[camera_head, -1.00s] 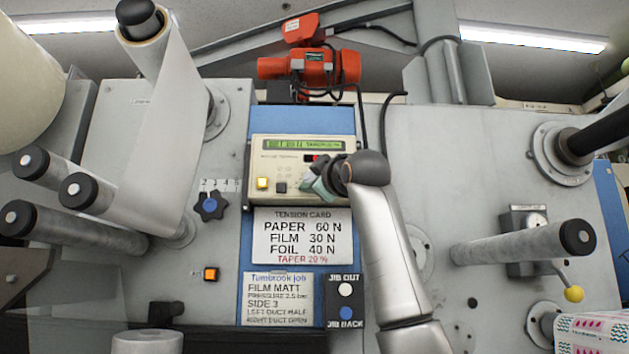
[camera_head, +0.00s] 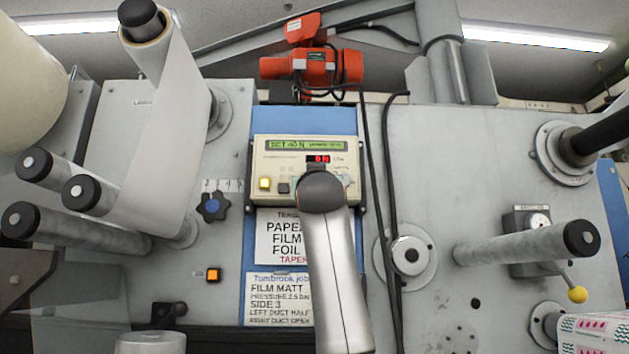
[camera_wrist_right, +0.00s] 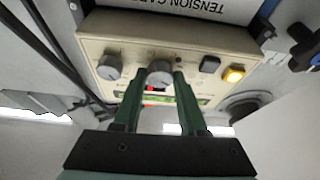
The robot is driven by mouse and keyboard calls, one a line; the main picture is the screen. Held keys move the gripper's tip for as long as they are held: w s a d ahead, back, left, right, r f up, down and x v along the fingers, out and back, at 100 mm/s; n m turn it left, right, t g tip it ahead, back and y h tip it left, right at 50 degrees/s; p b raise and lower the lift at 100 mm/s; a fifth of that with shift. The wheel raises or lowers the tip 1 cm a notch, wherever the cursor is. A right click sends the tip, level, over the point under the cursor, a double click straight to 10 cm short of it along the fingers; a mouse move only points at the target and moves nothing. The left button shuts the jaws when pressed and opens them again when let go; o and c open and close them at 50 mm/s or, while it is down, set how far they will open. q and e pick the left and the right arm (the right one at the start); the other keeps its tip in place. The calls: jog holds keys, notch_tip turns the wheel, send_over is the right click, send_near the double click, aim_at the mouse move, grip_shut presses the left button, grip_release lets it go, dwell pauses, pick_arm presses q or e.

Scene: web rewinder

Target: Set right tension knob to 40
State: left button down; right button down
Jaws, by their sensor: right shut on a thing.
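The tension controller (camera_head: 258,196) is a cream box on the blue panel, with a green display (camera_head: 305,145) that seems to read "SET 40 N", though blurred, and a red readout (camera_head: 319,159) showing about "0 N". In the right wrist view, which is upside down, my right gripper (camera_wrist_right: 160,80) is shut on a round grey knob (camera_wrist_right: 160,68) on its face. A second grey knob (camera_wrist_right: 109,66) sits free to the left there. In the head view my right wrist hides the gripped knob. My left gripper is not in view.
A lit yellow button (camera_head: 264,184) and a dark button (camera_head: 283,187) sit left of my wrist. Black cables (camera_head: 388,200) hang right of the controller. Cards below are partly hidden by my arm.

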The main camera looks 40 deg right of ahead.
jog(key=shift+m+g+h, duration=0.4)
jog(key=shift+m+h, duration=0.1)
jog(key=shift+m, duration=0.4)
jog(key=shift+c, duration=2.2)
grip_release()
jog(key=b+v, duration=0.6)
jog(key=v, duration=0.6)
jog(key=shift+a+f, duration=0.15)
jog(key=shift+a, duration=0.1)
jog(key=shift+s, duration=0.1)
